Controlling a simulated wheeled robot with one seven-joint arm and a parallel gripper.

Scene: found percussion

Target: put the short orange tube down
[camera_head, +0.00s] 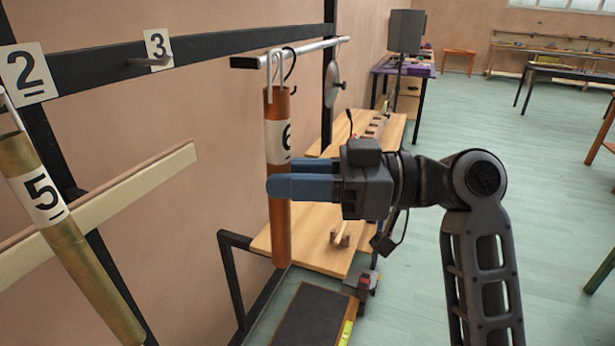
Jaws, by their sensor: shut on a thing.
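The orange tube (279,236), with a white label reading 6, stands upright just below the silver-tipped bar. My gripper (275,178) has its blue fingers closed around the tube near its middle, below the label. A white cord loop (274,66) rises from the tube's top to the bar. I cannot tell if the loop still bears on the bar or hook there. The fingers hide part of the tube.
A black rail (200,48) carries labels 2 (26,72) and 3 (158,48). A gold tube marked 5 (80,265) hangs tilted at left. A wooden bench (318,240) and a dark board (312,318) lie below. Open floor is at right.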

